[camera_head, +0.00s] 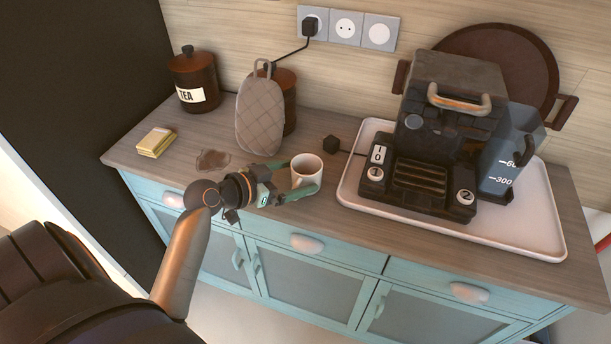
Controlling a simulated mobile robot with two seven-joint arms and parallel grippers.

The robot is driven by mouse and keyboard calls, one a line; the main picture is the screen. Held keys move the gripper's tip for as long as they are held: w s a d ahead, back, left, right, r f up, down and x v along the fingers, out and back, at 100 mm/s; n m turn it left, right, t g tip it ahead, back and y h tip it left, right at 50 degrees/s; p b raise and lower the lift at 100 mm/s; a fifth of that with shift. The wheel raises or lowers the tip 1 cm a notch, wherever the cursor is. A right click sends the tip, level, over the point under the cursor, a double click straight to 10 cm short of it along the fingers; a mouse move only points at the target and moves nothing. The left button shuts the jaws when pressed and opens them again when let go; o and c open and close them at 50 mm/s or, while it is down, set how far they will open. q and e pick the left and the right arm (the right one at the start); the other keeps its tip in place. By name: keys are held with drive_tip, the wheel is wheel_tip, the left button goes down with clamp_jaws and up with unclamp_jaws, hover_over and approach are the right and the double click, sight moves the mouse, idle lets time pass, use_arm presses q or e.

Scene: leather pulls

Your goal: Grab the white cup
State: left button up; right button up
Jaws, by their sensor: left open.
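The white cup (307,167) stands upright on the wooden counter, left of the coffee machine's tray. My left gripper (301,181) comes in from the left, low over the counter, with its green-tipped fingers open. One finger is at the cup's near side and the other is by its left side, so the cup is at or between the fingertips. I cannot tell whether either finger touches it. The cup's lower part is partly hidden by the near finger. My right gripper is not in view.
A black coffee machine (447,125) and a blue water container (510,150) stand on a white tray (535,236) at the right. A quilted mitt (260,118), a tea jar (193,80) and a yellow sponge (156,142) are at the left. A brown stain marks the counter.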

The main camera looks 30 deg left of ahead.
sight(296, 175)
use_arm(q)
drive_tip(key=x, duration=0.3)
drive_tip(key=shift+w+f, duration=0.1)
drive_tip(key=shift+w, duration=0.1)
drive_tip(key=c, duration=1.2)
drive_tip(key=shift+c, duration=0.5)
